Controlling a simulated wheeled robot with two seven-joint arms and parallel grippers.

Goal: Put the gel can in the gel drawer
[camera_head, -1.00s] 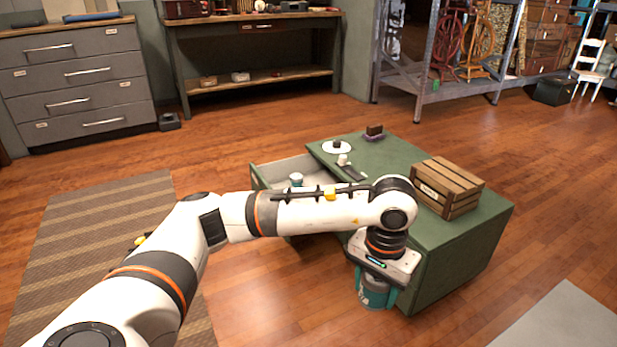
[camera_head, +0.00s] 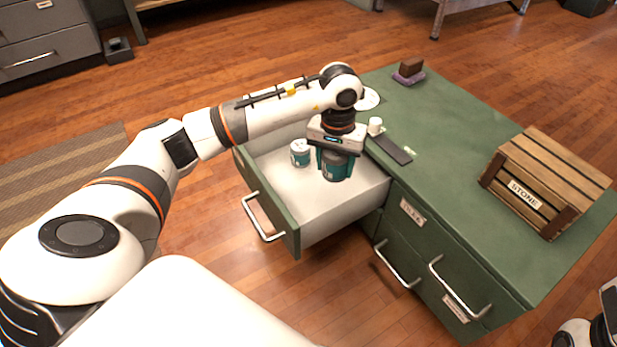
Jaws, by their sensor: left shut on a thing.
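My left gripper (camera_head: 333,158) points down into the open drawer (camera_head: 345,207) of the green cabinet (camera_head: 455,160). It is shut on a dark teal can (camera_head: 337,168), the gel can, near the drawer's right-hand part. I cannot tell whether the can touches the drawer floor. A second can (camera_head: 300,152), white and teal, stands upright in the drawer, left of the held one. The drawer's green front with its metal handle (camera_head: 262,219) faces the lower left. Of my right arm only a piece shows at the lower right edge; its gripper is not visible.
On the cabinet top are a wooden crate marked STONE (camera_head: 541,181), a dark flat bar (camera_head: 389,149), a small white cup (camera_head: 375,126), a white plate (camera_head: 368,99) and a brown block on a purple base (camera_head: 410,71). Other closed drawers with handles (camera_head: 459,288) are below.

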